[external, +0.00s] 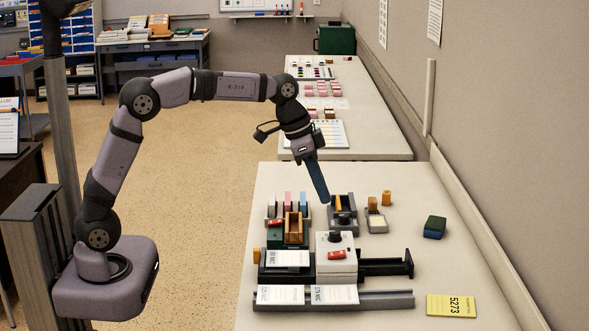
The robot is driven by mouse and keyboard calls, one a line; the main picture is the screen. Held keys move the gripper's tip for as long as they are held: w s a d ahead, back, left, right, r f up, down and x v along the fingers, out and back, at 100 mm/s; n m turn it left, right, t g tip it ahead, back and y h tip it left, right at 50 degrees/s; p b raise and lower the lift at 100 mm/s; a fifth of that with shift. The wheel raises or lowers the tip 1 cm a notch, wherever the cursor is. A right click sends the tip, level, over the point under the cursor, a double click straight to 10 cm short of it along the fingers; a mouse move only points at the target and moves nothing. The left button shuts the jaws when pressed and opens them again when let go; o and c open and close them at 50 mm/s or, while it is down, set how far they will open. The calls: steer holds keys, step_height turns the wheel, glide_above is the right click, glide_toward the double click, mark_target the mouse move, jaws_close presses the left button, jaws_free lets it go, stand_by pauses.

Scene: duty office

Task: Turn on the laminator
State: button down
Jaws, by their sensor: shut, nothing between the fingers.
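A long black device with a white box on it, which looks like the laminator (385,266), lies across the near table. The white box (336,266) carries a black knob (335,237) and a red switch (336,255). The switch's position is too small to tell. My gripper (323,198) is shut and empty, its long dark fingers pointing down and slightly right. In the picture its tips are above the white box, beside a dark grey holder (342,220) with a yellow piece. I cannot tell how high the tips are above the table.
A green rack (290,240) with coloured blocks and a wooden piece stands left of the white box. A grey rail (385,300) with paper cards lies in front. A green-and-blue block (435,227) and yellow card (451,305) lie right. The table's right side is mostly clear.

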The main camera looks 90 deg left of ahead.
stand_by(0.3)
steer(key=p, duration=0.4)
glide_toward(343, 252)
steer(key=x, duration=0.5)
steer(key=shift+w+d, duration=0.1)
steer(key=shift+w, duration=0.05)
steer(key=shift+w+f+p, duration=0.1)
steer(key=shift+f+p, duration=0.2)
steer(key=shift+f, duration=0.3)
